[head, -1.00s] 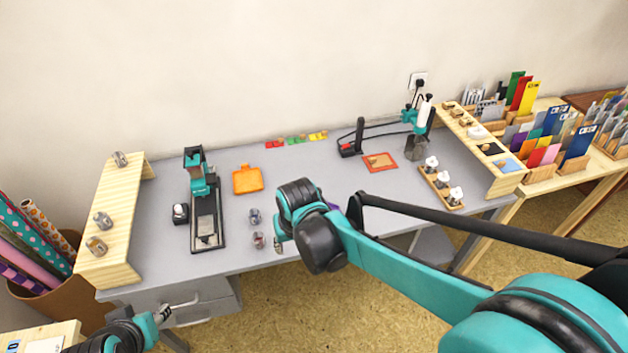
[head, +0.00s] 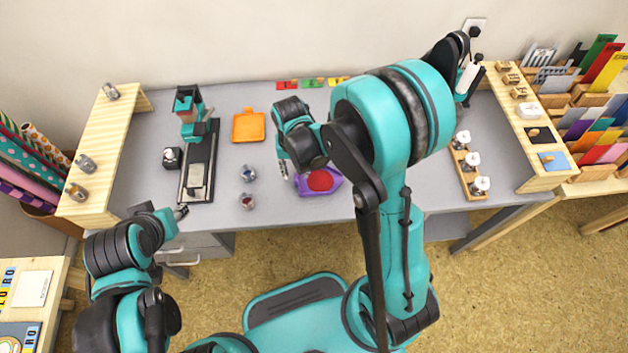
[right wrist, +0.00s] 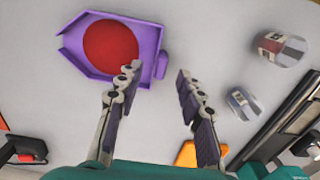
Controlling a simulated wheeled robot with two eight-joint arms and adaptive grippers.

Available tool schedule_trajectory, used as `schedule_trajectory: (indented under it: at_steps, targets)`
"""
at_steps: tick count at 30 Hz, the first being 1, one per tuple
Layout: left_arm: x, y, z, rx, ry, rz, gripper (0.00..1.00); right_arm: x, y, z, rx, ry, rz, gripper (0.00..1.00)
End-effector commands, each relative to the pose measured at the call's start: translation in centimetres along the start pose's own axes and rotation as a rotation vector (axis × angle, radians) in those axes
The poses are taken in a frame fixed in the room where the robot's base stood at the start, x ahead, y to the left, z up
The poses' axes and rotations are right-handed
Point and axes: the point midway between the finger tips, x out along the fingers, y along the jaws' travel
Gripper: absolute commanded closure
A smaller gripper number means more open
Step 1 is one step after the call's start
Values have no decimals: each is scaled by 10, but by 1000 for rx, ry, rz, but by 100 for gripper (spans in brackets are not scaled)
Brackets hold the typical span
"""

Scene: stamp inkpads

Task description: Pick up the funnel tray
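A purple tray (head: 334,182) with a tapering end, which looks like the funnel tray, lies on the grey desk with a round red patch inside. My right arm hides part of it in the head view. In the right wrist view, the same purple tray (right wrist: 152,40) is at upper left, its tapered end pointing left. My right gripper (right wrist: 158,74) is open and empty, its left fingertip near the tray's right side. It shows in the head view (head: 287,172) just left of the tray. My left gripper (head: 181,211) is at the desk's front edge, its fingers unclear.
Two small jars (head: 247,174) stand left of the tray. An orange tray (head: 248,126) and a stamping press (head: 199,165) are farther left. A rack of white-topped stamps (head: 471,165) stands at right. Wooden shelves (head: 101,150) flank the desk (head: 230,215).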

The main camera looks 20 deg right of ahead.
Motion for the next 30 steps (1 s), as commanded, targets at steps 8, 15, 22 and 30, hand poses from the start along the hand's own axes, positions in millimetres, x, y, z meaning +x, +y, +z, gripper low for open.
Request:
schedule_trajectory:
  at_steps: [8,15,22,30]
  targets:
    - [15,0,11,0,0,0,60,35,1,3,0,0,0,62]
    - [14,0,10,0,0,0,60,34,1,3,0,0,0,84]
    - [14,0,10,0,0,0,60,34,1,3,0,1,0,100]
    - [13,0,9,0,0,0,60,30,1,3,0,1,0,100]
